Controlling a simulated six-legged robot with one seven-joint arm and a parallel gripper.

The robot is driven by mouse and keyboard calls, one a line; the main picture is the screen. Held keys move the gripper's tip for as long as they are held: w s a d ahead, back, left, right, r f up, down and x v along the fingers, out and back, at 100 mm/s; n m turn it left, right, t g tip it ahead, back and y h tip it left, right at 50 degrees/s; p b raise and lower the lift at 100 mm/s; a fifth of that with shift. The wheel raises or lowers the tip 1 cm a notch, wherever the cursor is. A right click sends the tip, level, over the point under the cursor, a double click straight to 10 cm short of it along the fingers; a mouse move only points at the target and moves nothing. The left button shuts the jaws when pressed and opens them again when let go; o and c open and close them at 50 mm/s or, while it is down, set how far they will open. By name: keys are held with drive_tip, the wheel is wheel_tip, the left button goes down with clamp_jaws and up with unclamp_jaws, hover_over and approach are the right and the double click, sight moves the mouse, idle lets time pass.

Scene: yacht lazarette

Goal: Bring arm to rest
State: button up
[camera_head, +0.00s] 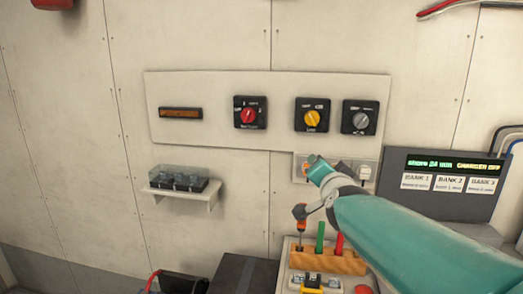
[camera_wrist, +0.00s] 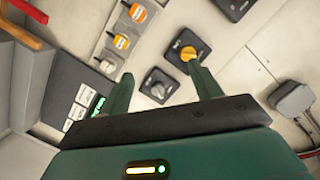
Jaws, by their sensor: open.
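My gripper (camera_wrist: 160,70) shows in the wrist view with its two green fingers spread apart and nothing between them. It faces the wall panel, with the yellow rotary switch (camera_wrist: 188,54) by its right fingertip and the grey rotary switch (camera_wrist: 158,86) seen between the fingers. I cannot tell whether a finger touches the yellow switch. In the head view my teal arm (camera_head: 400,235) reaches from the lower right up towards the switch row. My fingers cannot be made out there.
The wall panel (camera_head: 210,137) carries a red-knobbed switch (camera_head: 250,112). A covered block sits on a small shelf (camera_head: 190,196) at left. A wooden rack (camera_head: 345,264) with upright tools stands below my arm. A display box (camera_head: 450,205) is at right.

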drive_tip(key=s+f+n+g, duration=0.4)
drive_tip(key=s+f, duration=0.5)
drive_tip(key=s, duration=0.5)
drive_tip(key=s+f+n+g, duration=0.4)
drive_tip(key=s+f+g, duration=0.2)
drive_tip(key=s, duration=0.8)
wheel_tip(320, 180, down, 3)
drive_tip(key=shift+s+r+n+g+y, duration=0.15)
drive_tip(key=shift+n+g+y, duration=0.25)
drive_tip(key=c, duration=0.6)
drive_tip(key=shift+d, duration=0.15)
